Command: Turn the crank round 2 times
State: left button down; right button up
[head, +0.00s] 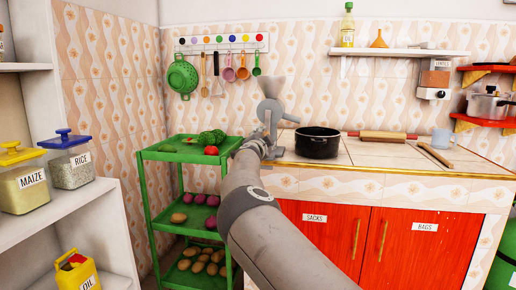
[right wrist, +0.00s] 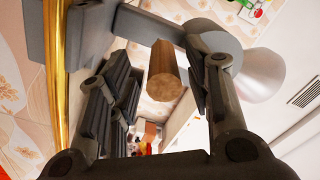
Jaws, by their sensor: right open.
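A grey hand mill (head: 270,108) with a flared hopper on top is fixed at the left end of the counter. My right gripper (head: 258,144) is at the mill's lower front and hides part of it. In the right wrist view the crank's brown wooden handle (right wrist: 167,72) lies between the two open fingers of the right gripper (right wrist: 163,85). A gap shows on both sides of the handle. The grey mill body and its pale hopper (right wrist: 258,74) are behind the right finger. My left gripper is not in view.
A green rack (head: 150,190) with vegetables stands to the left. Utensils hang from a wall rail (head: 221,42) above. The counter's gold front edge (head: 400,172) is below.

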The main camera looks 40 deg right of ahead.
jog(key=v, duration=1)
jog(key=shift+w+f, duration=0.1)
dwell(0.6)
